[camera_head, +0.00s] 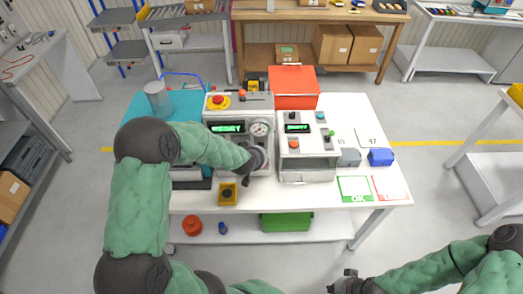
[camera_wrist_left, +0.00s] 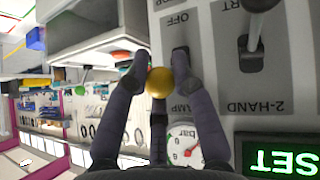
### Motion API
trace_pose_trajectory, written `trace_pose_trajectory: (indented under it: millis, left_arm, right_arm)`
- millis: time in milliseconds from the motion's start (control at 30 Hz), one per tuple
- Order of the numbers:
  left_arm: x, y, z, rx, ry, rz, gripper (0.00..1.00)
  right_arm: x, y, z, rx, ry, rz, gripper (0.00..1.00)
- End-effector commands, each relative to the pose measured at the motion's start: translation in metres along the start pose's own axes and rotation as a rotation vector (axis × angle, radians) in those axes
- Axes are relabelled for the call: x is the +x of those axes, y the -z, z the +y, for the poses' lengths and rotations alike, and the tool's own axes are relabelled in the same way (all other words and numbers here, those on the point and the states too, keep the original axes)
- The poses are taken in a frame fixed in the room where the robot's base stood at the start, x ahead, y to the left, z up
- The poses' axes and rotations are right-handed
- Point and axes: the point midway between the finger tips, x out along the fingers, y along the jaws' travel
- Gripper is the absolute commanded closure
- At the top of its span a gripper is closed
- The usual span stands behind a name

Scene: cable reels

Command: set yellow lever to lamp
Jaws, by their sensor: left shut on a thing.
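The yellow lever's round knob (camera_wrist_left: 159,82) sits between the fingertips of my left gripper (camera_wrist_left: 160,70) in the left wrist view, and the fingers are shut on it. The panel beside it carries OFF above and a partly covered LAMP label below, in this turned picture. The lever's stem is mostly hidden by a finger. In the head view my left gripper (camera_head: 250,165) is at the front of the grey machine (camera_head: 225,104), below its gauge, and hides the lever. My right gripper (camera_head: 343,281) is open and empty at the bottom, in front of the table.
Another lever (camera_wrist_left: 250,55), by a 2-HAND label, and a gauge (camera_wrist_left: 182,142) are close to my left fingers. A second machine (camera_head: 307,174) stands to the right. Blue block (camera_head: 381,157), yellow button box (camera_head: 227,193) and green card (camera_head: 354,188) are on the white table (camera_head: 290,197).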

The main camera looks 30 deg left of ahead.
Motion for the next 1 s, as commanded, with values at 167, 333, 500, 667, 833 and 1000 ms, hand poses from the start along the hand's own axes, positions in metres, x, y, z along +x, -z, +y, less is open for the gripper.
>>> trace_pose_trajectory:
  millis: [167, 333, 500, 667, 833, 1000]
  left_arm:
    - [-0.002, -0.003, 0.001, -0.008, 0.002, -0.049, 1.00]
    - [-0.001, -0.003, 0.001, -0.013, 0.004, -0.065, 1.00]
    - [-0.001, -0.003, 0.001, -0.014, 0.004, -0.072, 1.00]
    - [-0.001, -0.004, 0.001, -0.014, 0.004, -0.072, 1.00]
    - [-0.001, -0.004, 0.001, -0.014, 0.004, -0.072, 1.00]
    - [-0.001, -0.001, 0.001, -0.014, 0.004, -0.067, 0.50]
  right_arm:
    - [-0.016, -0.001, -0.006, 0.000, 0.000, 0.000, 1.00]
    - [-0.021, -0.001, -0.008, 0.000, 0.000, 0.000, 1.00]
    - [-0.023, -0.001, -0.008, 0.000, 0.000, 0.000, 1.00]
    - [-0.022, -0.001, -0.008, 0.000, 0.000, 0.000, 1.00]
    - [-0.022, -0.001, -0.008, 0.000, 0.000, 0.000, 1.00]
    - [-0.022, -0.001, -0.008, 0.000, 0.000, 0.000, 1.00]
